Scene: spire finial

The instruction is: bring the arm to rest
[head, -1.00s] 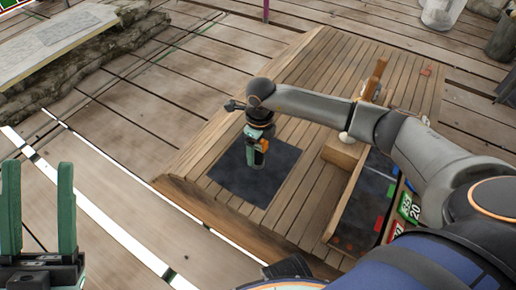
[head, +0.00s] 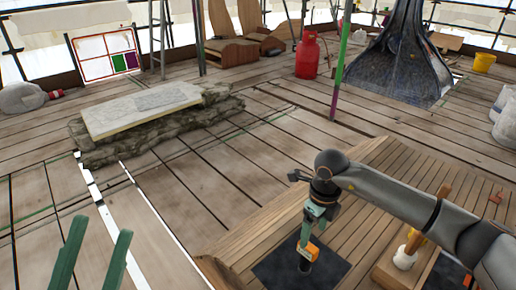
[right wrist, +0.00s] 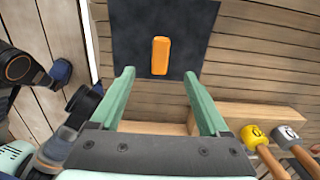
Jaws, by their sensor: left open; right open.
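My right gripper (head: 306,250) points down over a dark square mat (head: 272,272) on the slatted wooden table. In the right wrist view its two green fingers (right wrist: 159,76) are spread apart. An orange block (right wrist: 160,55) shows against the mat (right wrist: 118,30) there, between and beyond the fingertips; I see no finger touching it. Orange also shows by the gripper in the head view, but I cannot tell how close it is. My left gripper (head: 92,245) is at the lower left, its two green fingers apart with nothing between them.
A stone slab (head: 140,108) lies at the left. A red gas cylinder (head: 308,55) and a dark spire (head: 405,50) stand at the back.

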